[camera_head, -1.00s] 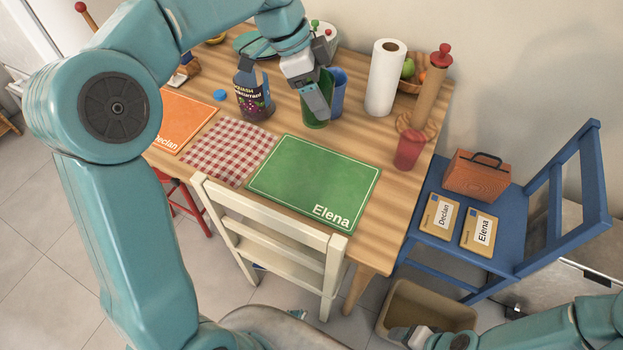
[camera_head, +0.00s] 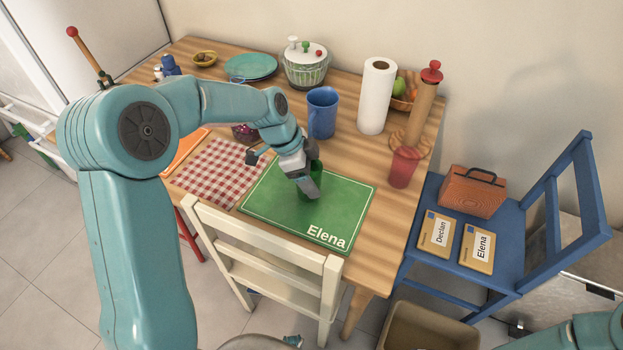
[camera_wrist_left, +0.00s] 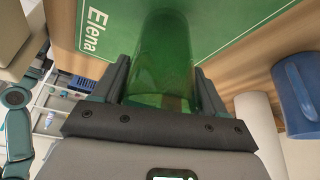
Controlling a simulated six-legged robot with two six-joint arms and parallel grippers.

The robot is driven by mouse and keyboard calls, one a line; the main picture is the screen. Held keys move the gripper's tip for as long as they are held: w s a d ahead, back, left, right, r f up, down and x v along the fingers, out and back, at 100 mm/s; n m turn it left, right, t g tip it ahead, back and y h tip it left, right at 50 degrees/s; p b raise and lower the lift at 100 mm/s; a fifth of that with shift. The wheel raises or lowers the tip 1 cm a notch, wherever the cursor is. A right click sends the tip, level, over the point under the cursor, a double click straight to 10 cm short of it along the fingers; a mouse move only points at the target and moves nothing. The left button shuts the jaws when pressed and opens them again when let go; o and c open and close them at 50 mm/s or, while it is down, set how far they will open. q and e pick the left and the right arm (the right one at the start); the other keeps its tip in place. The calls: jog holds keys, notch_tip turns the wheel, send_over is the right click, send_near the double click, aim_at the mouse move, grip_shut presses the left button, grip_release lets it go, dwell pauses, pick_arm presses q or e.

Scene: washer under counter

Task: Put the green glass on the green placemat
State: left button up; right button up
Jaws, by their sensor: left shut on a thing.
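The green glass (camera_head: 316,172) is held by my left gripper (camera_head: 308,186), which hides much of it in the head view. In the left wrist view the transparent glass (camera_wrist_left: 163,60) sits between the two fingers of the left gripper (camera_wrist_left: 160,88). The green placemat (camera_head: 268,199), marked "Elena", lies on the table in front of the cream chair. The glass is over the placemat's middle in the head view. I cannot tell whether its base touches the mat. The placemat (camera_wrist_left: 225,25) also shows behind the glass in the wrist view. My right gripper is out of view.
A blue mug (camera_head: 322,113) stands behind the placemat, and a red cup (camera_head: 403,168) stands to its right. A paper towel roll (camera_head: 377,97) is at the back. A red checkered mat (camera_head: 215,170) lies to the left. The cream chair (camera_head: 265,250) is in front.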

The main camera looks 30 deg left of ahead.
pick_arm(q)
jog(key=shift+f, duration=0.8)
jog(key=shift+f, duration=0.2)
jog(key=o, duration=1.2)
jog(key=shift+r, duration=0.15)
